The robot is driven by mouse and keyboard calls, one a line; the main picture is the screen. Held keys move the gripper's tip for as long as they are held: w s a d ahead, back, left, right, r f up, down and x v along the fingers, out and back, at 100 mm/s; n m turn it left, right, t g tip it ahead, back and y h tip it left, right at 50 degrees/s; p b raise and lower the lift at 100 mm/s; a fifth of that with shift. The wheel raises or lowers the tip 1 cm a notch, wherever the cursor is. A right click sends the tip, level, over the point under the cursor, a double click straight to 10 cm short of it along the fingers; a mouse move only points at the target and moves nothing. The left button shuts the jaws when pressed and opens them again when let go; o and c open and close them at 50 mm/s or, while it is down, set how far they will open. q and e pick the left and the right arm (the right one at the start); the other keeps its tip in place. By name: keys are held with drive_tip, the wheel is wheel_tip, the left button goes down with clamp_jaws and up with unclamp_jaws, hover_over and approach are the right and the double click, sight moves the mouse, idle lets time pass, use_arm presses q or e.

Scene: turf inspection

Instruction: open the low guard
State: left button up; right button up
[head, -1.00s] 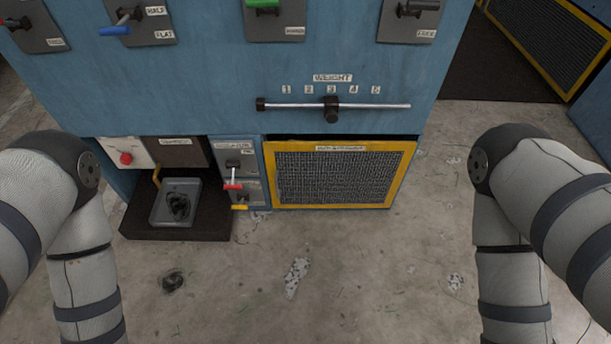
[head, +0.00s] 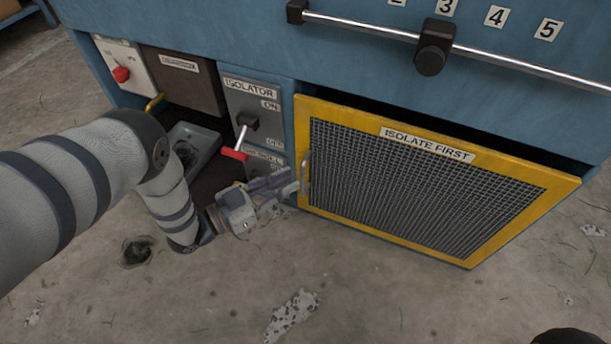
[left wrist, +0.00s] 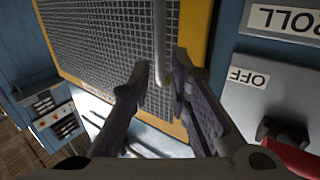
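The low guard (head: 425,140) is a yellow-framed dark mesh panel labelled ISOLATE FIRST, low on the blue machine. A dark gap runs along its top edge. Its upright metal handle (head: 306,172) is on the left side of the frame. My left gripper (head: 288,184) is at this handle. In the left wrist view the handle (left wrist: 160,35) stands between the two spread fingers of the gripper (left wrist: 161,68), with space visible beside it. The isolator lever (head: 235,153), with a red grip, points down toward OFF. My right gripper is out of view.
A weight bar (head: 500,55) with a dark slider (head: 433,48) crosses above the guard. Left of the isolator are a red knob (head: 121,74) and a grey tray (head: 205,145) in a recess. The concrete floor (head: 390,300) before the guard is clear.

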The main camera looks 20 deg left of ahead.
sight(301, 177)
use_arm(q)
drive_tip(key=b+x, duration=0.1)
drive_tip(key=x, duration=0.4)
clamp_jaws()
drive_tip(key=shift+s, duration=0.1)
drive_tip(key=shift+s, duration=0.1)
